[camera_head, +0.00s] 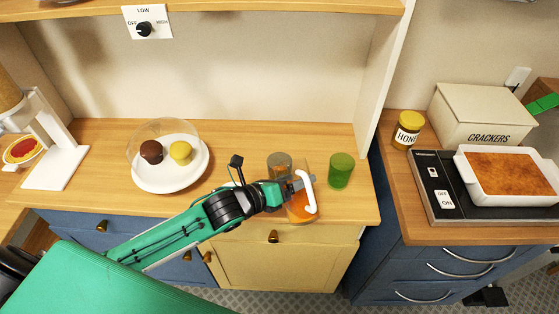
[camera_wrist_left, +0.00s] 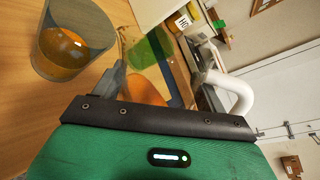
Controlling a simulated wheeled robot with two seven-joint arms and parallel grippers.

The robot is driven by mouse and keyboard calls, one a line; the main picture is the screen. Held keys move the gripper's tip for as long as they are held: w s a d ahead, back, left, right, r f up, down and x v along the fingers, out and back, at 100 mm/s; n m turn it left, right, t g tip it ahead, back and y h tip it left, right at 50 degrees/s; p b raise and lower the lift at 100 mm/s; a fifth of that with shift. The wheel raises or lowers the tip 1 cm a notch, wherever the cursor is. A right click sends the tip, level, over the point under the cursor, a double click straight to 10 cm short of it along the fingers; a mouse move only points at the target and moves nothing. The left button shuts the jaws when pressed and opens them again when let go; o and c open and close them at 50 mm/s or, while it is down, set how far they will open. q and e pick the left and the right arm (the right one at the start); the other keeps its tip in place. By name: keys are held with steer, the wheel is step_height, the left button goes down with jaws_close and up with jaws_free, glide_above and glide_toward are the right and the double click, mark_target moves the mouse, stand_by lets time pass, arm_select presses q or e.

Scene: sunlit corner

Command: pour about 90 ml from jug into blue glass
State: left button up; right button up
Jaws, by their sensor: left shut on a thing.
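The clear jug (camera_head: 301,209) holds orange liquid and has a white handle (camera_head: 309,192). It is at the front of the wooden counter; I cannot tell whether it is tilted or touches the counter. My left gripper (camera_head: 294,185) is shut on the jug's handle, which also shows in the left wrist view (camera_wrist_left: 240,92). The gripper hides part of the jug. A greyish tinted glass (camera_head: 280,160), likely the blue glass, stands just behind the gripper. The left wrist view shows orange liquid in this glass (camera_wrist_left: 45,62). My right gripper is not in view.
A green glass (camera_head: 341,170) stands right of the jug. A white plate (camera_head: 170,184) with two cakes under a clear dome is to the left. A honey jar (camera_head: 407,130) and crackers box (camera_head: 482,118) are on the right counter, beyond an upright panel (camera_head: 389,75).

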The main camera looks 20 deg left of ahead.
mark_target(296, 205)
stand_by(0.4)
arm_select(q)
steer(key=shift+s+d+f+m+b, duration=0.1)
steer(key=shift+d+f+m+b, duration=0.05)
steer(key=shift+f+m+b, duration=0.3)
steer(key=shift+s+d+r+m+t, duration=0.3)
steer(key=shift+s+d+m+t, duration=0.15)
steer(key=shift+m, duration=0.2)
steer(key=shift+s+d+m+t+b, duration=0.35)
steer(key=shift+s+m+b, duration=0.1)
steer(key=shift+m, duration=0.25)
steer(key=m+b, duration=0.1)
steer(key=s+d+m+t+b, duration=0.1)
steer(key=m, duration=0.1)
steer(key=shift+s+d+f, duration=0.15)
steer(key=shift+s+f, duration=0.1)
steer(key=shift+f, duration=0.1)
steer(key=shift+s+d+m, duration=0.1)
steer(key=shift+m, duration=0.3)
